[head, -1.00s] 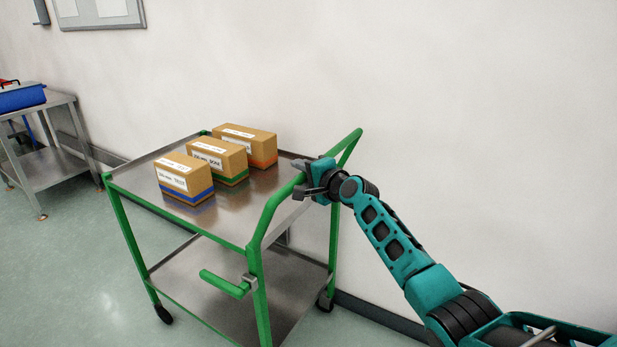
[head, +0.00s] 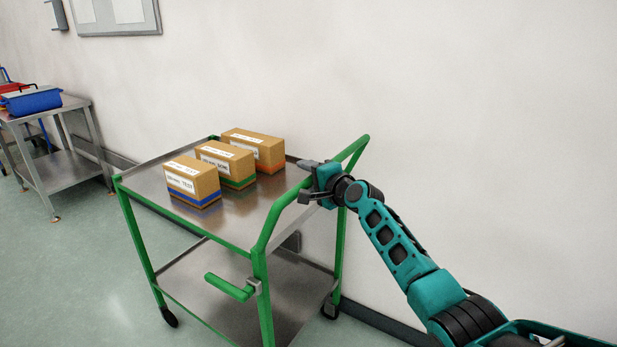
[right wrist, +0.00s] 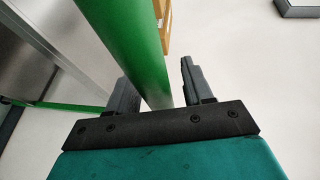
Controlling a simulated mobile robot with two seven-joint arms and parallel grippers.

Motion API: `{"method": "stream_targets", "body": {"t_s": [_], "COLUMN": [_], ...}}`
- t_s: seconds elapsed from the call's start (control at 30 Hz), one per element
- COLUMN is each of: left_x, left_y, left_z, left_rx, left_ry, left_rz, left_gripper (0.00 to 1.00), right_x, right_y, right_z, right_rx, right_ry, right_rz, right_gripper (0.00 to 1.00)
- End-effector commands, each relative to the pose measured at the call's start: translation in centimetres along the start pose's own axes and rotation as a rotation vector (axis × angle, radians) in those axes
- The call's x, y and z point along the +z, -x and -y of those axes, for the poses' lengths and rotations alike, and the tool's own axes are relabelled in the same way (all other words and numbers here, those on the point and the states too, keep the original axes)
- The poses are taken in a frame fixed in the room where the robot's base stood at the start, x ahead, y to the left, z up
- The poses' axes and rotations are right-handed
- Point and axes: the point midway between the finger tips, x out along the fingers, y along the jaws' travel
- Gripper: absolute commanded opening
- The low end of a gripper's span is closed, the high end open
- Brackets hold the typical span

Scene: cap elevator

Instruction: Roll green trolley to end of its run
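The green-framed trolley (head: 140,184) stands along the wall, with steel upper and lower shelves and a raised green push handle (head: 283,207) at its near right end. Three brown boxes with white labels sit on its top shelf, with a blue-banded (head: 192,182), a green-banded (head: 226,165) and an orange-banded (head: 253,150) base. My right gripper (head: 305,180) is at the handle, its fingers apart on either side of the tube. In the right wrist view the green tube (right wrist: 135,50) runs between the fingers (right wrist: 157,85), with a gap beside the right one. My left gripper is not visible.
A steel side table (head: 62,172) with a blue tub (head: 32,101) stands beyond the trolley at the left. The wall runs close behind the trolley. Open floor (head: 90,265) lies to the left. A short green side grip (head: 230,287) sticks out below the handle.

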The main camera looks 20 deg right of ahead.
Motion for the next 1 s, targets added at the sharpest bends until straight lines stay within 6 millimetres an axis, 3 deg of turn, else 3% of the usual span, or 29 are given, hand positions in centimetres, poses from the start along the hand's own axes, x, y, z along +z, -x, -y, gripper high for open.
{"method": "stream_targets", "body": {"t_s": [0.37, 1.0], "left_x": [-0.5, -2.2], "left_y": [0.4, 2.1], "left_z": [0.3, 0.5], "left_rx": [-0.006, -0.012], "left_ry": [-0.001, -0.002], "left_rz": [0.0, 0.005], "left_gripper": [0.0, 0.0], "right_x": [0.0, 0.0], "right_y": [0.9, 10.6], "right_z": [0.0, 0.0], "right_rx": [0.002, 0.003], "right_ry": [0.0, 0.001], "right_rz": [0.002, -0.001], "right_gripper": [0.51, 0.51]}}
